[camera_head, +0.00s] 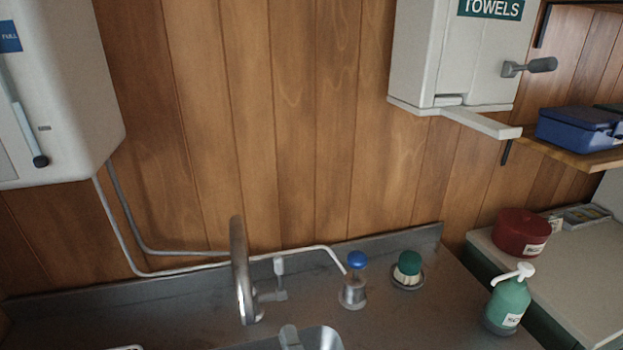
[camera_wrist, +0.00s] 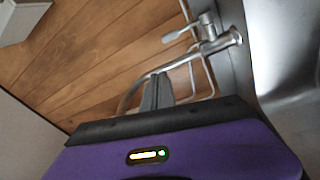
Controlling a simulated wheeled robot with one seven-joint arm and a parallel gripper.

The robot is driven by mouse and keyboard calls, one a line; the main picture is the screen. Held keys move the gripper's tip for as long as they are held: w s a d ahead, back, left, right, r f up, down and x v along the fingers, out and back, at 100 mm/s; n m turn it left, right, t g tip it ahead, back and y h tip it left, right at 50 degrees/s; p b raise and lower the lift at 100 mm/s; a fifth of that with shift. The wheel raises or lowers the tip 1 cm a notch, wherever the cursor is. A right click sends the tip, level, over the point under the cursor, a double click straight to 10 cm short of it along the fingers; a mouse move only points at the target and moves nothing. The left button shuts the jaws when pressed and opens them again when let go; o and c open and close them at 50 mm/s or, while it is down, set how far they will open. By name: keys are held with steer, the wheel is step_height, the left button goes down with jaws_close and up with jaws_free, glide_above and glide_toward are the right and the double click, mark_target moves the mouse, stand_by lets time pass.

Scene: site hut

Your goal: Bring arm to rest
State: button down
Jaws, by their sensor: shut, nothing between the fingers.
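My gripper (camera_wrist: 158,80) shows in the wrist view as grey fingers beyond my purple wrist housing. The fingers are closed together with nothing between them. The curved metal tap (camera_wrist: 135,92) shows just past the fingertips; I cannot tell whether they touch it. In the head view the tap (camera_head: 240,272) stands upright at the back of the metal sink counter. I do not make out my arm or gripper in the head view.
A white water heater (camera_head: 60,90) hangs at left and a towel dispenser (camera_head: 450,55) at right. A blue-topped fitting (camera_head: 354,290), a green-topped item (camera_head: 408,272), a green pump bottle (camera_head: 509,305) and a red tub (camera_head: 521,233) stand below. A blue box (camera_head: 578,130) sits on a shelf.

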steer(key=s+d+f+m+g+h, duration=0.2)
steer(key=s+d+m, duration=0.7)
steer(key=s, duration=0.6)
steer(key=s+d+f+m+g+h, duration=0.1)
steer(key=s+d+f+m+h, duration=0.2)
steer(key=s+d+m, duration=0.7)
steer(key=s+d+h, duration=0.2)
steer(key=s+d, duration=0.2)
steer(key=s, duration=0.1)
steer(key=shift+s+d+f+g, duration=0.15)
steer(key=shift+s+g, duration=0.1)
steer(key=shift+g, duration=0.15)
steer(key=c, duration=2.1)
jaws_free()
